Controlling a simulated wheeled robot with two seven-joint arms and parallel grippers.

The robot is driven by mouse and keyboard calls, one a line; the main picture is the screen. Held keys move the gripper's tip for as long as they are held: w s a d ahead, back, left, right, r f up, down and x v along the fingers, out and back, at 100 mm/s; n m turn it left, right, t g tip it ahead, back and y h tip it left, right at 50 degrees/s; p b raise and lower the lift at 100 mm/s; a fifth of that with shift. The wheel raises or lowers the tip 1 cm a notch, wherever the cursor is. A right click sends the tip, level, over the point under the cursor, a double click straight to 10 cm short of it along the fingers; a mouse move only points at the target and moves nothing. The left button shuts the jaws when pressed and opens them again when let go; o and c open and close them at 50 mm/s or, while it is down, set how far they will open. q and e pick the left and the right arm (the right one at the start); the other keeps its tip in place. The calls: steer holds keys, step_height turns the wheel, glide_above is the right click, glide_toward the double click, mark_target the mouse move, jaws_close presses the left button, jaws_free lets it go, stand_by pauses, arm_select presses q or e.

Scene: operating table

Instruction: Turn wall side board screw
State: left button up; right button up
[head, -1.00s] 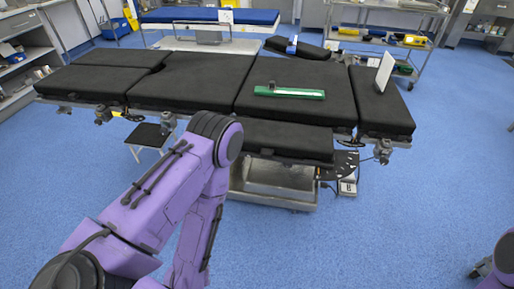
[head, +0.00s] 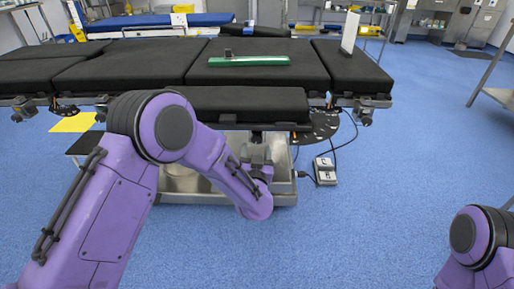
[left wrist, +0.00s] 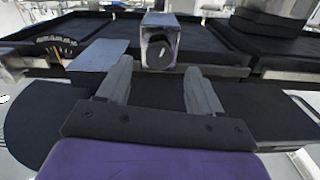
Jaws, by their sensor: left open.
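The black padded operating table (head: 150,65) spans the head view, with a lower padded board (head: 250,100) along its near side. My left gripper (head: 257,140) is in front of and below that board's near edge. In the left wrist view its two grey fingers (left wrist: 159,78) are apart, with nothing between them. A grey metal block (left wrist: 160,20) with a round dark screw knob (left wrist: 161,52) is straight ahead, just beyond the fingertips and apart from them. I cannot make out this knob in the head view. My right gripper is out of view; only part of that arm shows at lower right.
A green strip (head: 248,60) and an upright white panel (head: 350,32) are on the table. A foot pedal box (head: 325,170) with cables is on the blue floor (head: 370,220) right of the table base. The floor between my arms is clear.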

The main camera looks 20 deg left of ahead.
mark_target(257, 141)
arm_select(q)
steer(key=x, duration=0.5)
steer(key=shift+f+b, duration=0.1)
steer(key=shift+b, duration=0.25)
steer(key=shift+c, duration=0.3)
steer(key=c, duration=1)
